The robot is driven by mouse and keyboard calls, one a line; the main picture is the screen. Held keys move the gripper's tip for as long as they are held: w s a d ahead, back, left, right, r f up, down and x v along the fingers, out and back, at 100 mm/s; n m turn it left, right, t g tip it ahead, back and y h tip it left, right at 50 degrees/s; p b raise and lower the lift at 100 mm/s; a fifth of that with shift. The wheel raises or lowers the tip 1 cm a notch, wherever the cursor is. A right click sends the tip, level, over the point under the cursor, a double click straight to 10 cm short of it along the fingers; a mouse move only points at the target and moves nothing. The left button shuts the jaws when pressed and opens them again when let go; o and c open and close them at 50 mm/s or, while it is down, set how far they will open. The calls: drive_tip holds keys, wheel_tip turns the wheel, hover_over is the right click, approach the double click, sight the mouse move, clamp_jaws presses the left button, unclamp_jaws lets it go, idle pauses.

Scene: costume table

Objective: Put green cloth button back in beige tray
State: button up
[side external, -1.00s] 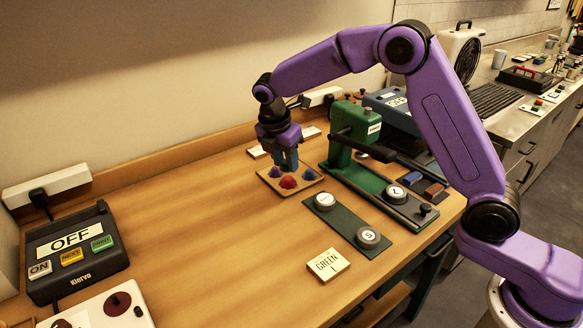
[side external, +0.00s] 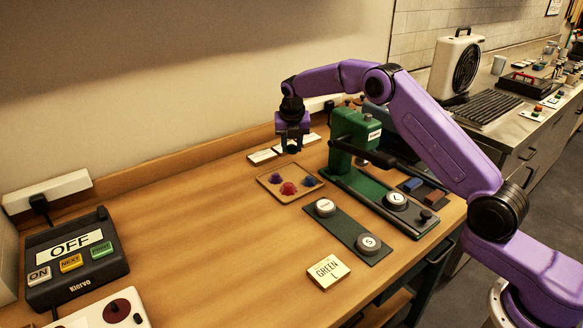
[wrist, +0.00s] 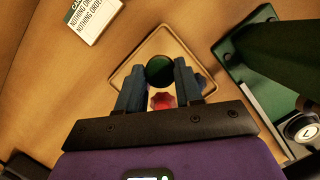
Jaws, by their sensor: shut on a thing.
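My gripper (side external: 291,148) is shut on a dark green round button, and is raised above the wooden table near the back edge of the beige tray. In the wrist view the green button (wrist: 160,69) sits between my two fingers, with the beige tray (wrist: 134,57) below it. In the side view the shallow square tray (side external: 305,193) holds a red button (side external: 289,188), a purple button (side external: 276,178) and a blue-purple button (side external: 310,181).
A green press (side external: 352,135) stands close to the tray's right. A dark green mat (side external: 347,228) with two round dies lies in front. A "GREEN 1" card (side external: 328,271) is nearer the camera. The control box (side external: 75,262) reads OFF. The table left of the tray is clear.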

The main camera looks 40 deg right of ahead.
sight(291, 171)
drive_tip(key=shift+f, duration=3.6)
drive_tip(key=shift+f, duration=0.15)
drive_tip(key=o, duration=1.1)
drive_tip(key=v, duration=1.2)
drive_tip(key=shift+s+a, duration=0.15)
